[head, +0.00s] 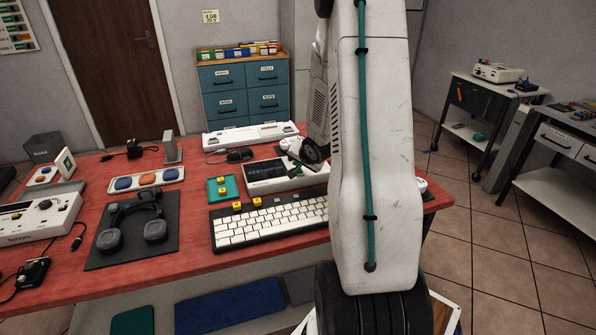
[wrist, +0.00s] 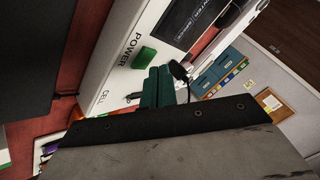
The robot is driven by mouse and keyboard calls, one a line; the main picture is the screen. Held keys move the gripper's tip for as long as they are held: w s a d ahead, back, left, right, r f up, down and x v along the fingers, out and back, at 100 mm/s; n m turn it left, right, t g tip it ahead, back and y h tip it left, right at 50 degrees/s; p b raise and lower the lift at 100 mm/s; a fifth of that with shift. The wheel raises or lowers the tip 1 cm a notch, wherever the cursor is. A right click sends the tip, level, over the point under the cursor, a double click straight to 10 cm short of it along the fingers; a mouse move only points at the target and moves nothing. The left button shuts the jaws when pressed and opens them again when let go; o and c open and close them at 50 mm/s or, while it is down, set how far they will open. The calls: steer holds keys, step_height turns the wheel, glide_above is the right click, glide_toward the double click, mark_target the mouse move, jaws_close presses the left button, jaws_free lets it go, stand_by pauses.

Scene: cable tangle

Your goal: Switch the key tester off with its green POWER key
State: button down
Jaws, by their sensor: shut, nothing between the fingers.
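The key tester (head: 266,185) is a white box with a dark screen, standing on the red table behind the keyboard. In the wrist view the tester (wrist: 118,88) fills the upper middle, with its screen at the top. Its green POWER key (wrist: 145,57) sits beside the printed word POWER. My gripper's teal fingers (wrist: 160,72) are together and empty, with their tips close beside the key. I cannot tell whether they touch it. In the head view my arm covers part of the tester's right end, and I cannot make out the green key there.
A white keyboard (head: 270,221) lies in front of the tester. Headphones (head: 154,228) lie on a dark mat further left.

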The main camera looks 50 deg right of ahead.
mark_target(299, 172)
steer(key=shift+r, duration=0.25)
step_height(299, 172, up, 6)
stand_by(0.7)
stand_by(0.5)
